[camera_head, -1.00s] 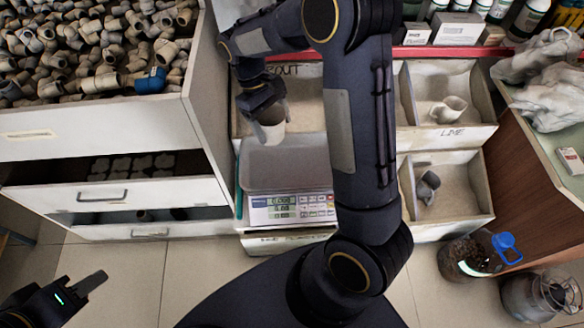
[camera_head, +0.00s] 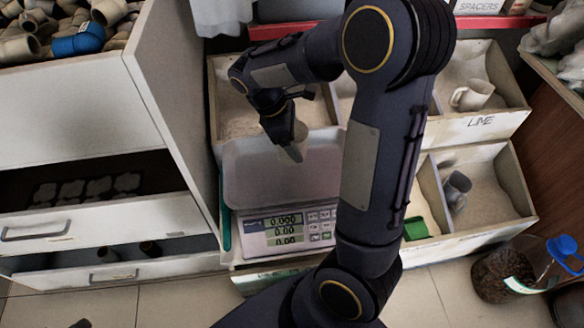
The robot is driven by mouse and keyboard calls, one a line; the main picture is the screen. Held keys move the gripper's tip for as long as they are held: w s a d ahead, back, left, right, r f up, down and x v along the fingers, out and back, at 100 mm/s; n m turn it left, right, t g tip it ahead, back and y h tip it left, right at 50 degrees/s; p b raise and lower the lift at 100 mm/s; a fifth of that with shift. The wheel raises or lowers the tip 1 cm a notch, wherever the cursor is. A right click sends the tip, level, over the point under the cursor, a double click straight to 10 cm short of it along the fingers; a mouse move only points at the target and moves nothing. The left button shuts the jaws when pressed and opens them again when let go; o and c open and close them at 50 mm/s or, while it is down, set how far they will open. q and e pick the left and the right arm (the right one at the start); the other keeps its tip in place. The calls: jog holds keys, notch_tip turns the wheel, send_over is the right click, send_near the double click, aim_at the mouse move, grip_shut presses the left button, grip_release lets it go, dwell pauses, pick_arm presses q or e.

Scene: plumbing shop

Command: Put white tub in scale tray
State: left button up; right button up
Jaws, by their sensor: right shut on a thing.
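My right gripper (camera_head: 286,146) is over the scale tray (camera_head: 240,185), pointing down. It is shut on the white tub (camera_head: 299,131), which is mostly hidden behind the fingers. Whether the tub touches the tray I cannot tell. The tray is a pale, shallow, clear-walled pan on top of the white scale (camera_head: 287,230). The scale display reads 0.000 on its top line. Only a dark tip of my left gripper (camera_head: 82,323) shows at the bottom left edge; its jaws are out of sight.
Wooden bins stand behind and right of the scale; one labelled LIME holds a white scoop (camera_head: 471,95). Another holds a grey scoop (camera_head: 457,187). A green item (camera_head: 415,228) lies in a nearby bin. Drawers (camera_head: 110,225) stand left. A blue-lidded jar (camera_head: 505,275) stands on the floor right.

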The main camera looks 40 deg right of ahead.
notch_tip(320, 180, down, 8)
jog(key=b, duration=0.2)
jog(key=shift+b, duration=0.3)
jog(key=shift+f, duration=0.1)
jog(key=o, duration=0.9)
jog(key=shift+o, duration=0.2)
